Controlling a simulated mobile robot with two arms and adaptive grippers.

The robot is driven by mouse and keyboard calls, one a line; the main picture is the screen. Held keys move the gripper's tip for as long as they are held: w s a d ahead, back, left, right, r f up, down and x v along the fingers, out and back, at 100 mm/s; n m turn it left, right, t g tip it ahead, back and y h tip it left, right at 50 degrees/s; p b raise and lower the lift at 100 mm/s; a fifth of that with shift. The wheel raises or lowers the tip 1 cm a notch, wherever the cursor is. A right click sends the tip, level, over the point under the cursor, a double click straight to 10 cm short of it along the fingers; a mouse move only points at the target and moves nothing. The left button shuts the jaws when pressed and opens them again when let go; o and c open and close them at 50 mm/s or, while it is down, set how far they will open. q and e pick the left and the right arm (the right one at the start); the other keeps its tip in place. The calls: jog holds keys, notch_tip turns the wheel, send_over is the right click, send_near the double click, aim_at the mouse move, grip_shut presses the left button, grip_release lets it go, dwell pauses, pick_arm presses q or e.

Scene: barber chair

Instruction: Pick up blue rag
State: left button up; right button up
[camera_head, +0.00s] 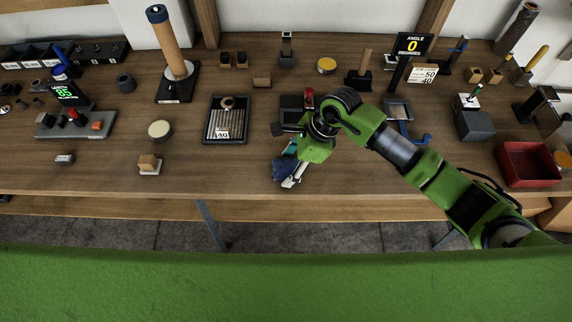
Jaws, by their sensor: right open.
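The blue rag (287,158) lies on the wooden bench near its front edge, a small crumpled dark-blue shape. My right arm is green and reaches in from the right. My right gripper (290,176) is open and sits at the rag, its fingers pointing down toward the bench. The gripper and wrist cover part of the rag, and I cannot tell whether the fingers touch it. My left gripper is not in view.
A black tray (211,137) with metal pieces lies left of the rag. A red bin (501,165) stands at the right. A round tin (159,130) and a small wooden block (148,161) sit farther left. The bench front (250,190) near the rag is clear.

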jog(key=c, duration=1.2)
jog(key=shift+r, duration=0.1)
jog(key=shift+w+r, duration=0.1)
jog(key=shift+r, duration=0.5)
jog(key=s+d+r+b, duration=0.1)
jog(key=s+r, duration=0.3)
jog(key=s+d+r+b, duration=0.1)
jog(key=s+r+b, duration=0.1)
jog(key=s, duration=0.3)
jog(key=s+d+r+b, duration=0.2)
jog(key=s+r, duration=0.2)
jog(key=r, duration=0.1)
jog(key=shift+s+r, duration=0.35)
jog(key=o, duration=0.5)
jog(key=c, duration=0.4)
